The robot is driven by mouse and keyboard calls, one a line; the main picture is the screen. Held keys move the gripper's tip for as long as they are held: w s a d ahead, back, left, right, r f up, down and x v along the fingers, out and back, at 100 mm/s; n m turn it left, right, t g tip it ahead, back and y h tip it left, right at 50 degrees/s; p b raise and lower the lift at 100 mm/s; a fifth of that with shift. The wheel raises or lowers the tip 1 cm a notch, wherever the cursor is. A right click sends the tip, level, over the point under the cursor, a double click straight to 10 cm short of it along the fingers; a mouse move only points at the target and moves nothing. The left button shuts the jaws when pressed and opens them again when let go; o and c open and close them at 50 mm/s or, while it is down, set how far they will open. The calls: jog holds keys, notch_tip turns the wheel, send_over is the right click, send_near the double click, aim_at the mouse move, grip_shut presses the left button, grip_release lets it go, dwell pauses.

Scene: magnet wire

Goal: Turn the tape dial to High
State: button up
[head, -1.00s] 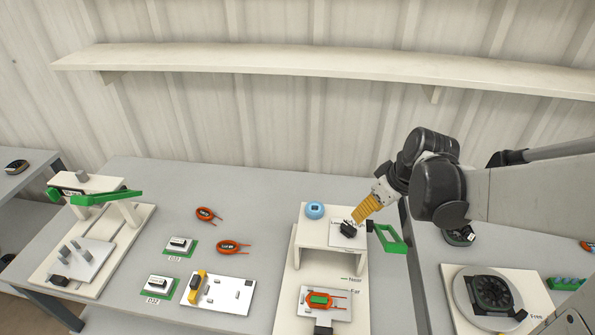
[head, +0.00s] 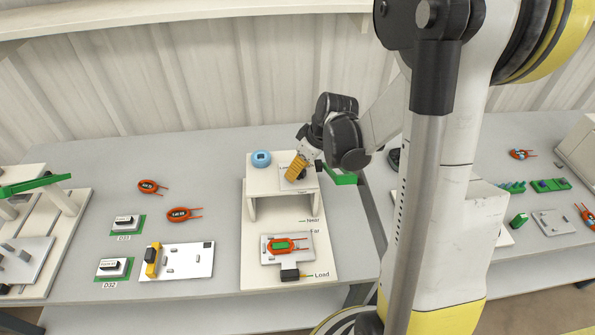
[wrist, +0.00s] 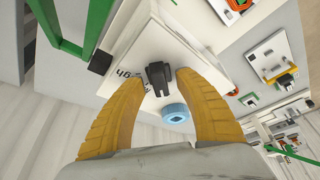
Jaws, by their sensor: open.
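The tape dial is a black knob (wrist: 160,77) on a white plate (wrist: 132,62), on top of a cream stand (head: 255,188). Part of a printed label ending in "gh" shows beside the knob in the wrist view. My gripper (wrist: 162,84) has two yellow ribbed fingers, spread apart, with the knob in the picture between their tips. I cannot tell whether the fingers touch it. In the head view my gripper (head: 291,178) is over the plate and hides most of the knob. A blue ring (head: 261,158) sits left of the plate.
A green handle (head: 339,178) juts from the stand's right side. Below, a white fixture (head: 303,258) holds an orange coil (head: 295,241), near "Near", "Far" and "Load" labels. A cream shelf (head: 180,16) runs along the wall.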

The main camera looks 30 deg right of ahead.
grip_shut()
jog(key=shift+m, duration=0.3)
jog(key=m+h, duration=0.1)
jog(key=m, duration=0.1)
jog(key=m+h, duration=0.1)
jog(key=m, duration=0.1)
jog(key=shift+a+t+b, duration=0.1)
jog(key=shift+t+b, duration=0.2)
jog(key=m, duration=0.2)
jog(key=m+h, duration=0.1)
jog(key=m, duration=0.2)
jog(key=shift+h, duration=0.3)
jog(key=m+h, duration=0.1)
jog(key=m, duration=0.1)
jog(key=m+g, duration=0.1)
jog(key=m, duration=0.2)
jog(key=shift+g+h+b, duration=0.3)
jog(key=shift+h+b, duration=0.05)
jog(key=shift+h, duration=0.05)
jog(key=m, duration=0.2)
jog(key=m+g, duration=0.1)
jog(key=m, duration=0.2)
jog(key=shift+g+h, duration=0.3)
jog(key=shift+h, duration=0.1)
jog(key=shift+m, duration=0.3)
